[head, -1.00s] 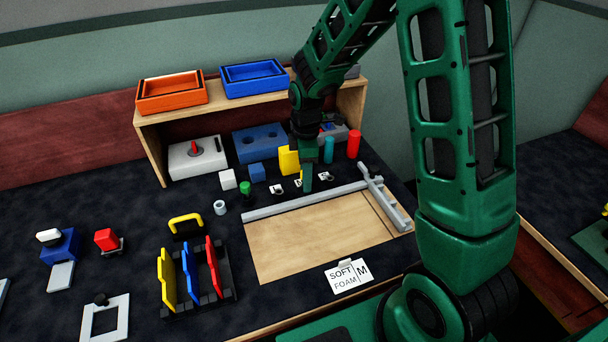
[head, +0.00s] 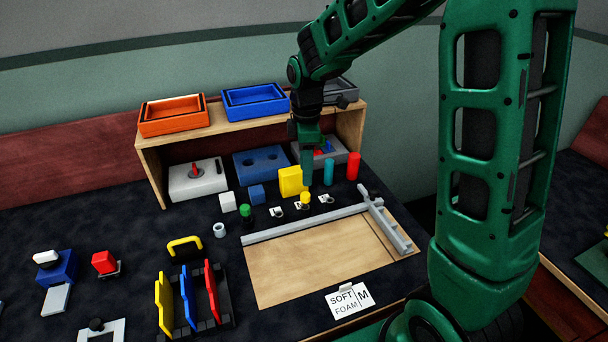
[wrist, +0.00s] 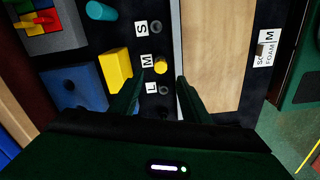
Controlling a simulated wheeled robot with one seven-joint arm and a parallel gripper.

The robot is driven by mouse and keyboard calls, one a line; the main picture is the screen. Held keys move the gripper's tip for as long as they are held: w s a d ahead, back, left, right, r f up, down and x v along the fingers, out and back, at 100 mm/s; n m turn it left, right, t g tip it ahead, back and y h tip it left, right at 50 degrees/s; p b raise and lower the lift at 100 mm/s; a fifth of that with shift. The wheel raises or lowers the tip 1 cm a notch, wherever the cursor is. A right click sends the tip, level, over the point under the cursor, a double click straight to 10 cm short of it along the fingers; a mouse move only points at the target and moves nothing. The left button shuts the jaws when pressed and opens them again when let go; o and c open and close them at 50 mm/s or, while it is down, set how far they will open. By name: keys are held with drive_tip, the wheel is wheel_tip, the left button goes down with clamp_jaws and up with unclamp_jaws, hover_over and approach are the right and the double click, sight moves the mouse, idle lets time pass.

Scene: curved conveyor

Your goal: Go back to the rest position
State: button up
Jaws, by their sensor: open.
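My gripper (head: 307,172) is open and empty in the head view, held above the row of small parts behind the wooden board. In the wrist view its two dark green fingers (wrist: 158,98) are spread, with a small yellow-topped piece (wrist: 161,66) on the surface between and beyond them. That yellow-topped piece (head: 305,197) stands in the row by the letter labels in the head view. A yellow block (head: 290,181) stands just left of the gripper.
A shelf (head: 150,148) carries an orange tray (head: 173,128), a blue tray (head: 254,114) and a grey tray. A wooden board (head: 310,260) with grey rails (head: 300,227) lies in front. A teal cylinder (head: 328,171) and a red cylinder (head: 353,166) stand right of the gripper.

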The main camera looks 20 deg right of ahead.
idle(0.4)
drive_tip(key=s+d+r+m, duration=0.4)
drive_tip(key=s+d+m, duration=0.15)
drive_tip(key=d, duration=0.25)
drive_tip(key=s+d+r+m, duration=0.1)
drive_tip(key=s+d+m, duration=0.3)
drive_tip(key=s+m, duration=0.4)
drive_tip(key=s+d+r+m, duration=0.1)
drive_tip(key=s+d+m, duration=0.4)
drive_tip(key=s, duration=1.2)
drive_tip(key=m, duration=0.3)
drive_tip(key=shift+w, duration=0.1)
drive_tip(key=shift+w+f, duration=0.25)
drive_tip(key=shift+w, duration=0.35)
